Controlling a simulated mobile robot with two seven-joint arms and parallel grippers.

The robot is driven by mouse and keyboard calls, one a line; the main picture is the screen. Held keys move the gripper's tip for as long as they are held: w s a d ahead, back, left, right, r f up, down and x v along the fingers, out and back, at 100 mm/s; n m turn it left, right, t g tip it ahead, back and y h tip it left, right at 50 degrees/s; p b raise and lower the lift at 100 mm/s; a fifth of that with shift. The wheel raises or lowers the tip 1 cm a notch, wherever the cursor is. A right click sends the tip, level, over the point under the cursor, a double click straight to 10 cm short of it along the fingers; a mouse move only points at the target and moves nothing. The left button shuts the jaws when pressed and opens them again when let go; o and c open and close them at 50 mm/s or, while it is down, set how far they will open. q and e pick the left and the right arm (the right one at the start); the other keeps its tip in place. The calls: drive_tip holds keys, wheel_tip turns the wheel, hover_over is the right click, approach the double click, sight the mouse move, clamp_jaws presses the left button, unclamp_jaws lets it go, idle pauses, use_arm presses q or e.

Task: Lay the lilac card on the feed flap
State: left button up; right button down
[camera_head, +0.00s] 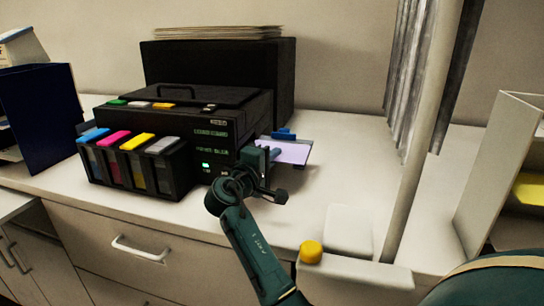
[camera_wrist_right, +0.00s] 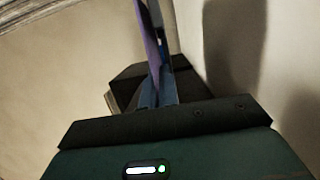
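The lilac card (camera_head: 291,152) is at the right side of the black printer (camera_head: 222,135) in the head view. It looks nearly flat, on or just above the feed flap, whose surface is mostly hidden under it; contact cannot be told. A blue piece (camera_head: 284,134) stands at the card's far edge. My right gripper (camera_head: 271,155) is at the card's left part, beside the printer. In the wrist view the fingers (camera_wrist_right: 158,85) look closed around the card (camera_wrist_right: 149,40), which shows nearly edge-on. My left gripper is out of view.
Ink tanks (camera_head: 133,165) line the printer's front left. A dark box (camera_head: 222,65) with papers on top stands behind. A pale post (camera_head: 425,130) and hanging sheets rise on the right. A yellow knob (camera_head: 311,251) is near the front edge. The counter right of the card is clear.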

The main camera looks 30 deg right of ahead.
drive_tip(key=shift+w+d+f, duration=0.1)
drive_tip(key=shift+d, duration=0.15)
drive_tip(key=c, duration=1.6)
unclamp_jaws()
drive_tip(key=shift+a, duration=0.15)
drive_tip(key=b+v, duration=0.2)
drive_tip(key=v, duration=0.9)
drive_tip(key=shift+s+a, duration=0.25)
drive_tip(key=shift+a, duration=0.05)
drive_tip(key=shift+s+a, duration=0.3)
drive_tip(key=shift+a, duration=0.25)
